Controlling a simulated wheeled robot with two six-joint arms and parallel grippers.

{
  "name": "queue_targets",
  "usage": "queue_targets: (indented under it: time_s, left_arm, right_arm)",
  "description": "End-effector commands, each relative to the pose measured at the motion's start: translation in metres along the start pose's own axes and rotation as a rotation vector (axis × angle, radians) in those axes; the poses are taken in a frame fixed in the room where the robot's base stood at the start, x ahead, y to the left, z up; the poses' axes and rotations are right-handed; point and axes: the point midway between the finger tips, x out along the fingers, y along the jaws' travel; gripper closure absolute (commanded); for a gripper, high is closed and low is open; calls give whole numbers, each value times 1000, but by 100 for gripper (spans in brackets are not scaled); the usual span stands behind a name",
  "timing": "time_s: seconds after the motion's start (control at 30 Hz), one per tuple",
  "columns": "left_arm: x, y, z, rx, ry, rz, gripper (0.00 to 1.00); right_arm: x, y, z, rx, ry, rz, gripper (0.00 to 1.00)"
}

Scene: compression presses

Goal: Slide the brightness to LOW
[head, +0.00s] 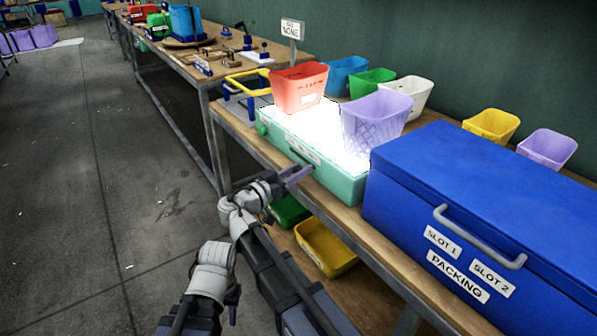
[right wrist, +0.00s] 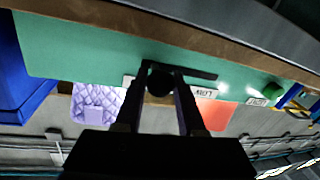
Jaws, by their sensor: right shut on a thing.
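The green light box (head: 338,180) stands on the bench with its top glowing brightly. In the right wrist view its front panel (right wrist: 80,48) appears upside down. A dark slot (right wrist: 200,75) runs along it, and a label (right wrist: 203,93) that seems to read LOW sits by the slot's right end. My right gripper (head: 298,175) reaches the box front; in the wrist view its fingers (right wrist: 161,72) are shut on the dark round slider knob (right wrist: 160,83), left of that label. Another label is partly hidden behind the fingers. My left gripper (head: 232,294) hangs low; its jaws are unclear.
A red bin (head: 299,88) and a purple bin (head: 376,120) stand on the glowing top. A large blue packing box (head: 400,207) is just right of the light box. Green and yellow bins (head: 325,247) sit below the bench. The floor at left is clear.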

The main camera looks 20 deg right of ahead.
Motion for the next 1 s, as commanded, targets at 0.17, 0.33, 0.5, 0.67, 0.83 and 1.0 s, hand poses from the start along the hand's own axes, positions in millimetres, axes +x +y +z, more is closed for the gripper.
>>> queue_targets:
  time_s: [0.17,0.33,0.5,0.67,0.83,1.0]
  left_arm:
    - [0,0,0,0,0,0,64]
    - [0,0,0,0,0,0,64]
    - [0,0,0,0,0,0,64]
    - [0,0,0,0,0,0,64]
    - [0,0,0,0,0,0,64]
    - [0,0,0,0,0,0,64]
  right_arm:
    - [6,-33,-6,0,0,-1,100]
    - [15,-77,-15,0,0,-1,100]
    - [20,-100,-20,0,0,-1,100]
    - [20,-99,-20,0,2,-4,100]
    - [20,-100,-20,0,3,-6,56]
    - [20,-99,-20,0,2,-5,37]
